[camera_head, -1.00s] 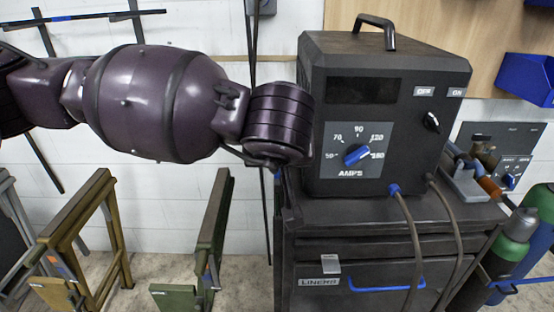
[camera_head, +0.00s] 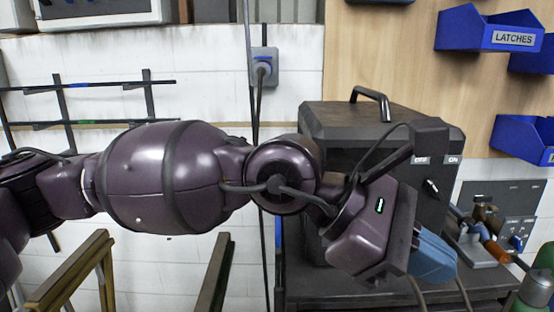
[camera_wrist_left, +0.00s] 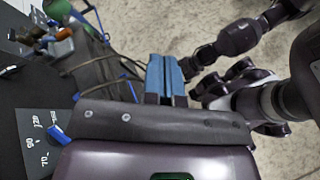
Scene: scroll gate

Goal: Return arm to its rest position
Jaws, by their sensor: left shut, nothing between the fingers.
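My left arm reaches in from the left in the head view. Its left gripper (camera_head: 432,258) hangs in front of the black welding machine (camera_head: 340,125), with its blue fingers pointing down and right. The fingers are together and hold nothing. The same blue fingers (camera_wrist_left: 166,80) show closed side by side in the left wrist view. My arm hides most of the machine's front and its amps dial in the head view. Part of the dial panel (camera_wrist_left: 38,140) shows at the left of the wrist view. My right gripper cannot be made out.
The machine stands on a dark cabinet (camera_head: 325,290), with hoses below the gripper. Tools on a wall panel (camera_head: 515,205) and a green cylinder (camera_head: 537,290) are at the right. Blue bins (camera_head: 485,30) hang above. A wooden frame (camera_head: 75,275) stands at lower left.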

